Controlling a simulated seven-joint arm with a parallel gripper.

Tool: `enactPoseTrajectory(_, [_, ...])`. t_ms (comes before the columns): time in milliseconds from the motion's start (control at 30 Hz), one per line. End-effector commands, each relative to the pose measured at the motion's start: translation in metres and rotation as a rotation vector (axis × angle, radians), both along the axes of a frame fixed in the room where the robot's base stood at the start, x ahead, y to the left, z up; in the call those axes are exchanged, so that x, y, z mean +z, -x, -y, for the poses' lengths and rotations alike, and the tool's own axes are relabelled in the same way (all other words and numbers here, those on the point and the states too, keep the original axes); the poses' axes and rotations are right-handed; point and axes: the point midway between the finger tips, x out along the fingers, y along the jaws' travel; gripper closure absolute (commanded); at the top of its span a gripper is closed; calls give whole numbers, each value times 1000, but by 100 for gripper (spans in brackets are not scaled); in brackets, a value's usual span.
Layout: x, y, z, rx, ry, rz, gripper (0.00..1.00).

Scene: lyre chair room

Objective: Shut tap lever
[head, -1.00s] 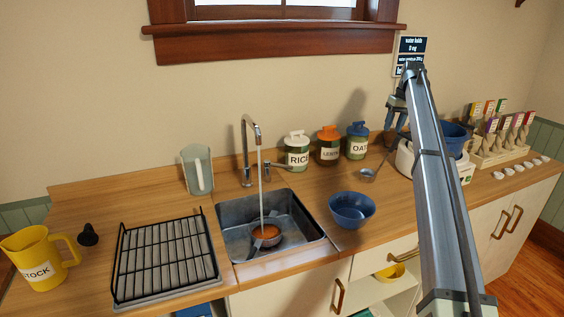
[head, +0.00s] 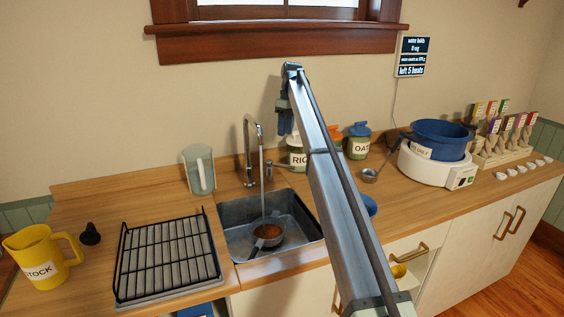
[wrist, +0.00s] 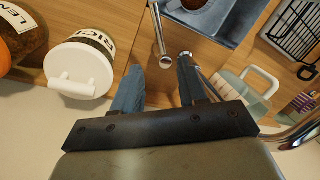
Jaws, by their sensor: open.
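The chrome tap (head: 254,150) stands behind the sink, with water running into a cup (head: 267,232) of brownish contents. A metal bar, apparently the tap lever (head: 277,164), sticks out to the right of the tap. My gripper (head: 286,125) is above and just right of the tap, pointing down. In the wrist view my gripper (wrist: 158,88) has its two blue fingers apart and empty. A thin metal rod with a rounded end (wrist: 160,40) shows between and beyond the fingertips; I cannot tell surely whether it is the lever. No contact is visible.
The rice jar (head: 296,157) stands close right of my gripper, with the oats jar (head: 359,142) beyond. A clear jug (head: 199,170) stands left of the tap. A black rack (head: 168,260) lies left of the sink (head: 235,240). My arm partly covers a blue bowl (head: 370,205).

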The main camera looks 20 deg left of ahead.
Motion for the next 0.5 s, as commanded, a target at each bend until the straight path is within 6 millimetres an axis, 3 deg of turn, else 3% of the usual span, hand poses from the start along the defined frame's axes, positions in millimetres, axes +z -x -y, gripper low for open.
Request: enactPoseTrajectory(500, [-84, 18, -2, -1, 3, -4, 58])
